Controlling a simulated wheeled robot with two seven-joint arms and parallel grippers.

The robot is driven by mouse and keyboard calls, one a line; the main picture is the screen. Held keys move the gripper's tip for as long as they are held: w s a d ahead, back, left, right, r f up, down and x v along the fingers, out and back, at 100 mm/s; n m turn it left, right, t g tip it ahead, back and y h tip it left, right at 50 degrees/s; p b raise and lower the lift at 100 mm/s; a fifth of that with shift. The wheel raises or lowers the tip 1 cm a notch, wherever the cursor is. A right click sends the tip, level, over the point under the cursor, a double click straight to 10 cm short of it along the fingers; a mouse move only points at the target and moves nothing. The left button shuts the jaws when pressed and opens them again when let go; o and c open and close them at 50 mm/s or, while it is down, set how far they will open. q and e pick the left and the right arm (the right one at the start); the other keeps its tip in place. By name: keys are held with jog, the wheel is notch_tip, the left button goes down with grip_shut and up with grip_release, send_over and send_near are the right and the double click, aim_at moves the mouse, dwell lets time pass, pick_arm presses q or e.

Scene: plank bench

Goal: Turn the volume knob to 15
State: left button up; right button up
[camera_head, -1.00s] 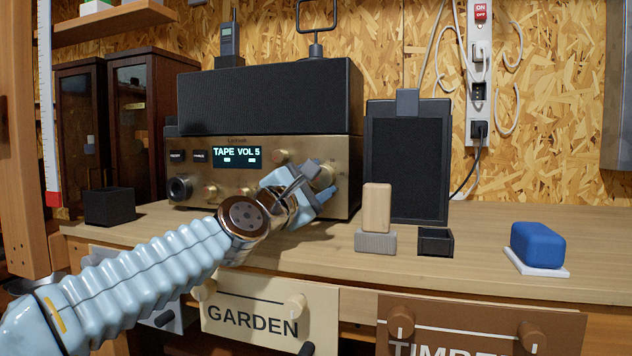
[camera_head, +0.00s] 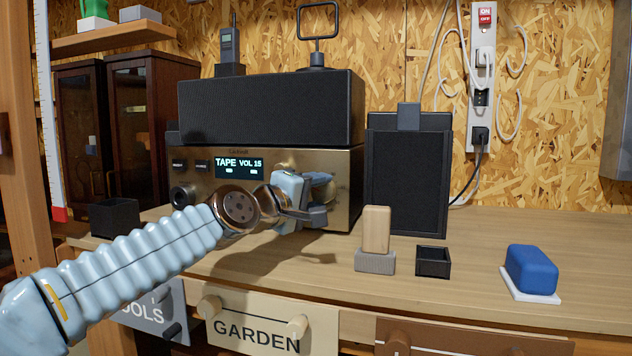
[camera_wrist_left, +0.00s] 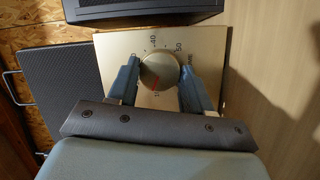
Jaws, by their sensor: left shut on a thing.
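The gold-fronted stereo (camera_head: 346,180) stands on the bench, and its display (camera_head: 239,166) reads "TAPE VOL 15". The round metal volume knob (camera_wrist_left: 160,71) shows in the left wrist view, with a red mark at its lower edge and a printed number scale around it. My left gripper (camera_wrist_left: 158,78) has one finger on each side of the knob and is shut on it. In the head view my left gripper (camera_head: 306,196) is at the right part of the stereo's front and hides the knob. My right gripper is in neither view.
A black speaker (camera_head: 408,178) stands right of the stereo. A wooden block on a grey base (camera_head: 375,262), a small black box (camera_head: 433,261) and a blue block (camera_head: 532,269) are on the bench at right. A black open box (camera_head: 115,217) is at left.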

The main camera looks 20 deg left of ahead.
pick_arm(q)
jog(key=shift+r+m+p, duration=0.15)
jog(key=shift+m+p, duration=0.55)
jog(key=shift+p, duration=0.05)
jog(key=shift+m+g+p, duration=0.3)
jog(key=o, duration=1)
jog(key=shift+o, duration=0.2)
